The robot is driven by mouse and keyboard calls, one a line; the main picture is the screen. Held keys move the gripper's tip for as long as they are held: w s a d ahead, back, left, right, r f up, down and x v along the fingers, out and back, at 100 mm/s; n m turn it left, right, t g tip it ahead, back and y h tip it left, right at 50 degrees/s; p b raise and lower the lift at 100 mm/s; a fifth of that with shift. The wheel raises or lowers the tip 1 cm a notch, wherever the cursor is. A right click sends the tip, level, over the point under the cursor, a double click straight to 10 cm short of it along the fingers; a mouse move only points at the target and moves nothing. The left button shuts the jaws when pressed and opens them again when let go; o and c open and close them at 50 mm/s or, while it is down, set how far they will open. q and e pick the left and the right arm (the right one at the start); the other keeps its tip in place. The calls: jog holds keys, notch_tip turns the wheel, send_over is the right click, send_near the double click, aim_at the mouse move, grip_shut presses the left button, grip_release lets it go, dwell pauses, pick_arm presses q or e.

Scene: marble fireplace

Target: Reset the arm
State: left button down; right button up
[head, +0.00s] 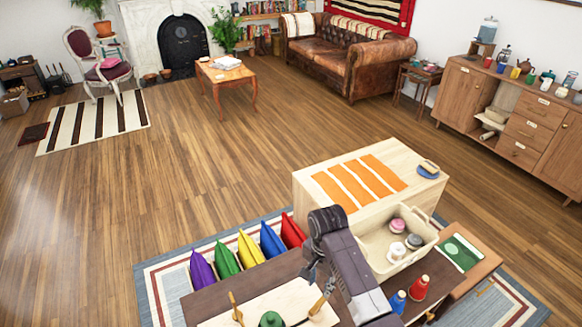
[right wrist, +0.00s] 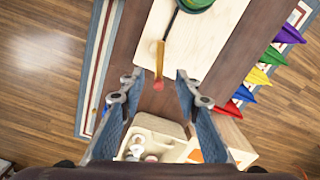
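My right arm comes in from the bottom of the head view and bends over the dark table (head: 205,303). My right gripper (head: 311,271) hangs above that table, partly hidden by the arm. In the right wrist view its two fingers (right wrist: 157,88) are spread wide apart with nothing clamped between them. A wooden handle (right wrist: 160,60) with an orange-red end shows between the fingertips, apart from both. It lies over a pale board (right wrist: 215,45), near a green round object (right wrist: 196,5). My left gripper is not in view.
Red (head: 419,287) and blue (head: 398,302) bottle-like items stand close by. Several coloured cushions line the table's far edge. Open floor (head: 180,190) lies beyond.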

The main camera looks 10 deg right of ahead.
jog(key=s+d+r+n+t, duration=0.25)
jog(key=s+n, duration=0.35)
jog(key=s, duration=0.6)
jog(key=s+d+r+n+t, duration=0.1)
jog(key=s+d+r+n, duration=0.4)
jog(key=s, duration=0.7)
notch_tip(320, 180, down, 36)
jog(key=s+a+n+g+b, duration=0.1)
jog(key=s+a+b, duration=0.1)
jog(key=b, duration=0.6)
jog(key=s+d+f+b, duration=0.1)
jog(key=s+f+b, duration=0.2)
jog(key=s+f, duration=0.5)
jog(key=s+d+f+g+b, duration=0.1)
jog(key=s+d+f+b, duration=0.1)
jog(key=s+f, duration=0.7)
notch_tip(320, 180, down, 6)
jog(key=shift+r+b, duration=0.1)
jog(key=shift+b, duration=0.65)
